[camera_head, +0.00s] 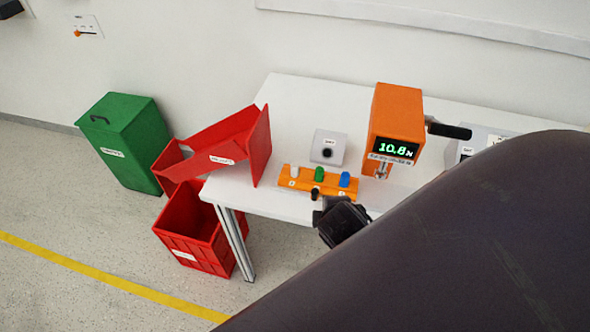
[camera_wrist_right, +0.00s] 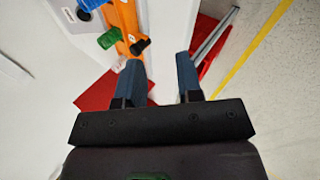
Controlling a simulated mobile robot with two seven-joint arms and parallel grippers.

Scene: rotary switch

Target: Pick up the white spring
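The white spring (camera_head: 295,172) stands at the left end of an orange holder (camera_head: 306,184) on the white table, beside a green spring (camera_head: 319,174) and a blue one (camera_head: 344,180). My right gripper (camera_head: 326,216) is just in front of the holder at the table's front edge, apart from the white spring. In the right wrist view my right gripper (camera_wrist_right: 160,60) has its two fingers spread with nothing between them. There the white spring (camera_wrist_right: 120,64) is small, partly hidden near the left finger. My left gripper is not in view.
An orange force gauge (camera_head: 397,120) reading 10.8 N stands right of the holder, and a grey box with a black knob (camera_head: 328,147) behind it. A red crate (camera_head: 197,235) and green bin (camera_head: 125,140) stand on the floor.

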